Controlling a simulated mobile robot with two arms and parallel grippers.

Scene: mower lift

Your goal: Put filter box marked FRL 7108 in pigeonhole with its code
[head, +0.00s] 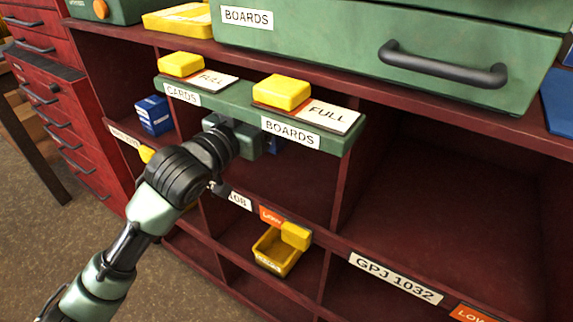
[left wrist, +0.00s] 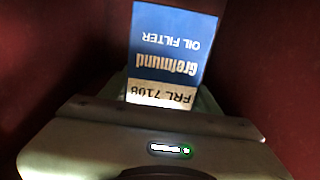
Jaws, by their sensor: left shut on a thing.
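The filter box (left wrist: 166,45) is blue with a cream band reading FRL 7108, upside down in the left wrist view. In the head view only a small blue part of it (head: 272,146) shows beyond my left gripper (head: 254,140). My left gripper is shut on the box, inside the mouth of a pigeonhole below the green ledge. The label under this pigeonhole (head: 238,200) is partly hidden by my arm; its end reads "108". Dark red walls surround the box in the left wrist view. I cannot tell whether the box touches the pigeonhole floor. My right gripper is not in view.
The green ledge (head: 232,103) with yellow blocks and FULL cards overhangs the opening. Another blue box (head: 154,115) stands in the pigeonhole to the left. A yellow bin (head: 277,250) sits in the row below. The large GPJ 1032 pigeonhole on the right looks empty.

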